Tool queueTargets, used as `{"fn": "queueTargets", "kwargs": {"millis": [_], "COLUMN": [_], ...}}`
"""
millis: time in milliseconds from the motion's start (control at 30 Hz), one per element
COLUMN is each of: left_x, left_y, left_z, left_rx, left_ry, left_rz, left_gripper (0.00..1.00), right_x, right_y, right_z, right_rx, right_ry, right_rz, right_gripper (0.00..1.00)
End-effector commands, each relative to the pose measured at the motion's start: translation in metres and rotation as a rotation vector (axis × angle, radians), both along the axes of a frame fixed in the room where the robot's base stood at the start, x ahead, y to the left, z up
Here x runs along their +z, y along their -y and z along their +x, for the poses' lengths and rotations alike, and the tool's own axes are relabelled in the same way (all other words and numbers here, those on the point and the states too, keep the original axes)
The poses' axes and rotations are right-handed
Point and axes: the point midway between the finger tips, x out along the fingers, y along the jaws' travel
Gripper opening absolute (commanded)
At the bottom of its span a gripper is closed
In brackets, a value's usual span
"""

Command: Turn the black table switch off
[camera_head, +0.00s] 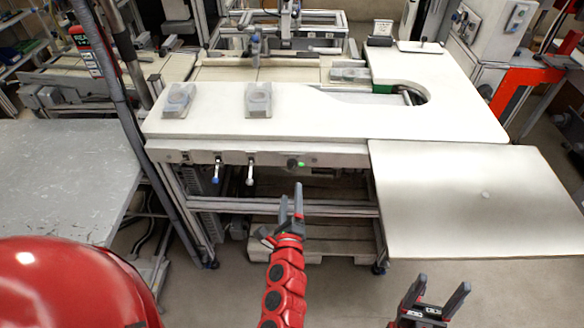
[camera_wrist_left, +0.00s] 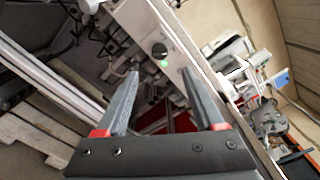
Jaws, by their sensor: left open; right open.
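The black table switch (camera_head: 291,163) is a round knob on the front rail of the white table, beside a small lit green light (camera_head: 301,165). In the left wrist view the black switch (camera_wrist_left: 159,50) shows beyond the fingertips, roughly between them, with the green light (camera_wrist_left: 163,63) close by. My left gripper (camera_head: 291,192) is open and empty, pointing up toward the switch from in front and below it. It appears apart from the switch. The left fingers also show in the wrist view (camera_wrist_left: 159,72). My right gripper (camera_head: 442,284) is open and empty at the lower right.
Two levers, one blue-tipped (camera_head: 216,172) and one white (camera_head: 250,174), hang from the rail left of the switch. A lower white side table (camera_head: 470,225) stands at right, a grey table (camera_head: 65,180) at left. Two grey fixtures (camera_head: 180,97) (camera_head: 258,98) sit on the white tabletop (camera_head: 330,118).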

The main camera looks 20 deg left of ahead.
Motion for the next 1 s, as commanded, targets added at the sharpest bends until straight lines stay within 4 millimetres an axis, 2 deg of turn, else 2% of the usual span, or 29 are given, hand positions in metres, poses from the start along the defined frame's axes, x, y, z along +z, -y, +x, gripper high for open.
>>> {"fn": "queueTargets", "kwargs": {"millis": [33,167,400,600,833,867,1000], "left_x": [0.005,0.004,0.001,-0.001,0.0,0.0,0.0], "left_y": [-0.006,-0.015,-0.024,-0.026,-0.026,-0.026,-0.026], "left_z": [0.01,0.037,0.076,0.087,0.088,0.088,0.088], "left_rx": [0.007,0.008,0.003,0.002,0.001,0.001,0.001], "left_ry": [0.003,0.001,0.002,-0.001,0.0,0.0,0.0], "left_rz": [0.0,-0.001,0.0,-0.001,-0.001,-0.001,-0.001], "left_gripper": [0.7,0.7,0.7,0.7,0.7,0.68,0.43], "right_x": [0.007,0.011,0.008,0.008,0.008,0.008,0.008], "right_y": [0.0,0.0,0.0,0.0,0.0,0.0,0.0], "right_z": [0.0,0.0,0.0,0.0,0.0,0.0,0.0], "right_rx": [0.0,0.0,0.0,0.0,0.0,0.0,0.0], "right_ry": [0.0,0.0,0.0,0.0,0.0,0.0,0.0], "right_rz": [0.0,0.0,0.0,0.0,0.0,0.0,0.0], "right_gripper": [0.69,0.69,0.69,0.69,0.69,0.69,0.69]}}
